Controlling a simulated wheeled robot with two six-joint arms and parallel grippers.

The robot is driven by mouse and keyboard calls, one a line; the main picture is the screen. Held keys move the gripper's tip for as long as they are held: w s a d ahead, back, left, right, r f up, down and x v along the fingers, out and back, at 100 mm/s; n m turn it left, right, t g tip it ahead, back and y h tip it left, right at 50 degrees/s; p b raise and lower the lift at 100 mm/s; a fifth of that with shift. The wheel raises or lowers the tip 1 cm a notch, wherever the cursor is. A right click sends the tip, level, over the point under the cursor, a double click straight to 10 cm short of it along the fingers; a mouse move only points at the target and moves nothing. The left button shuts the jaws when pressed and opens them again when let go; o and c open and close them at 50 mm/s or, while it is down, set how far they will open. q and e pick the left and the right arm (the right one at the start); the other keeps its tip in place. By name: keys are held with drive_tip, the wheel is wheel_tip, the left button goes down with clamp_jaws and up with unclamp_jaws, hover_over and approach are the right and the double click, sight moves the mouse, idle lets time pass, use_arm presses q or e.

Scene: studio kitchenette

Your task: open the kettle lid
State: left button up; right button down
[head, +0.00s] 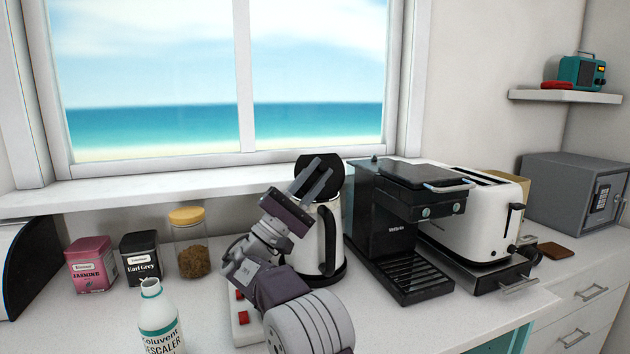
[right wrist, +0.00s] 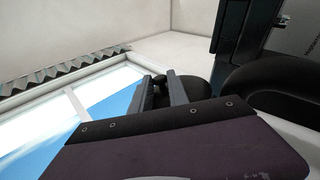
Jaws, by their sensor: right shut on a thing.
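The white kettle (head: 305,248) with a black handle (head: 330,240) stands on the counter, partly behind my right arm. Its round black lid (head: 333,172) is tilted up, standing nearly upright above the kettle's top. My right gripper (head: 316,178) is at the lid, its two fingers in front of the dark disc. In the right wrist view the fingers (right wrist: 168,88) are closed around the small dark lid knob (right wrist: 159,87), with the dark lid (right wrist: 195,88) beside them. The kettle's opening is hidden. My left gripper is not in view.
A black coffee machine (head: 380,225) stands close right of the kettle, then a white toaster (head: 480,222). Left are a glass jar (head: 190,250), two tea tins (head: 92,265) and, in front, a descaler bottle (head: 159,320). A white strip with red switches (head: 240,318) lies beside my arm.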

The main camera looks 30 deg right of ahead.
drive_tip(key=shift+f, duration=0.1)
idle(0.4)
drive_tip(key=c, duration=1.3)
unclamp_jaws()
drive_tip(key=shift+a, duration=0.1)
drive_tip(key=v, duration=0.9)
